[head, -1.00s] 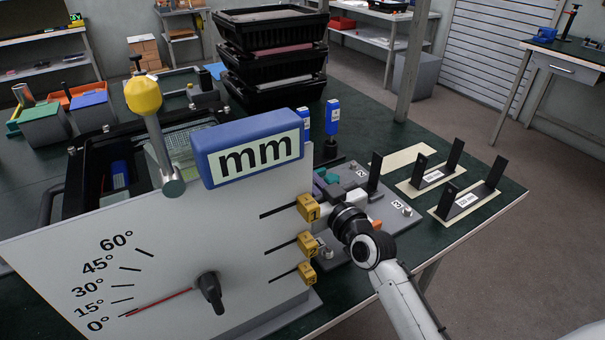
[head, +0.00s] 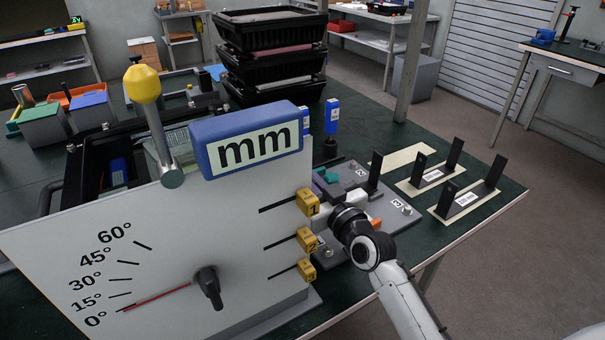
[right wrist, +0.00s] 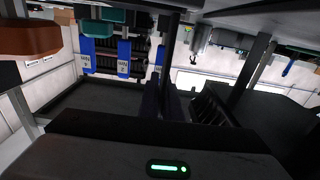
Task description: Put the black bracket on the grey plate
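A black bracket upright (head: 375,171) stands over the back of the grey plate (head: 400,222). The rest of that bracket is hidden by the arm and the mm panel. My right gripper (head: 324,212) reaches in from the lower right, low over the plate and beside the panel's yellow tags. Its fingertips are partly hidden there. In the right wrist view its dark fingers (right wrist: 161,100) are close together around or just in front of a dark post (right wrist: 167,45). I cannot tell whether they grip it. My left gripper is not in view.
A large gauge panel (head: 150,235) with an mm sign (head: 250,142) blocks the plate's left side. Two more black brackets stand on cream mats (head: 405,187) (head: 437,212) at the right. Another cream mat (head: 410,155) behind is bare. Black crates (head: 270,65) are stacked behind.

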